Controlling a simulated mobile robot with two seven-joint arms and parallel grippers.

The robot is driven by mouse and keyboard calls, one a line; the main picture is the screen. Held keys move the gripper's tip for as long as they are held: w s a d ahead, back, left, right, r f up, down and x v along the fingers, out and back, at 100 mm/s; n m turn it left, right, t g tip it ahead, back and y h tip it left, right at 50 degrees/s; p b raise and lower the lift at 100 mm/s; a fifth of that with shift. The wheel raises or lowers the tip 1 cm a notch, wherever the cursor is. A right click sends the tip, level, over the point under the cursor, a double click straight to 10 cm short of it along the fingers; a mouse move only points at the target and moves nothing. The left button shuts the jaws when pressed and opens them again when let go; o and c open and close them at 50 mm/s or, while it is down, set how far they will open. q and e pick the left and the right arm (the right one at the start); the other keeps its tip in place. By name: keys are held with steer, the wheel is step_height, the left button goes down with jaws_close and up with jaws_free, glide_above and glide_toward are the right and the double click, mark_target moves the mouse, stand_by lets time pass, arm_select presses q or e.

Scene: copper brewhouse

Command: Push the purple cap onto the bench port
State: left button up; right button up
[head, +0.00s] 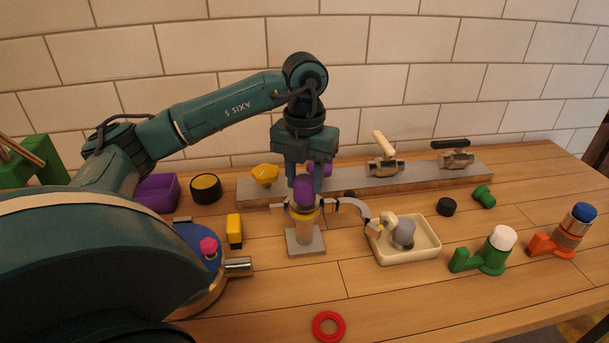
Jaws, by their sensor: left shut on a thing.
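My left gripper (304,186) points down with its fingers shut on the purple cap (304,193). The cap is upright and directly over the bench port (305,232), a short metal post on a square grey base plate. The cap's lower edge meets the top of the port in the picture; I cannot tell how far it is seated. An open hinged clamp (352,206) spreads to both sides around the port's top. My right gripper is not in view.
Behind stands a grey rail with valves (420,177). A cream tray (428,254) with grey and cream parts is to the right, and green (490,256) and orange (565,238) fittings stand farther right.

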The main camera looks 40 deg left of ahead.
mark_target(304, 179)
arm_select(q)
steer(key=shift+f+b, duration=0.4)
steer(key=shift+f, duration=0.25)
steer(key=o, duration=1.2)
steer(key=shift+c, duration=0.2)
steer(key=shift+r, duration=0.15)
step_height(304, 179, up, 5)
steer(key=p, duration=0.4)
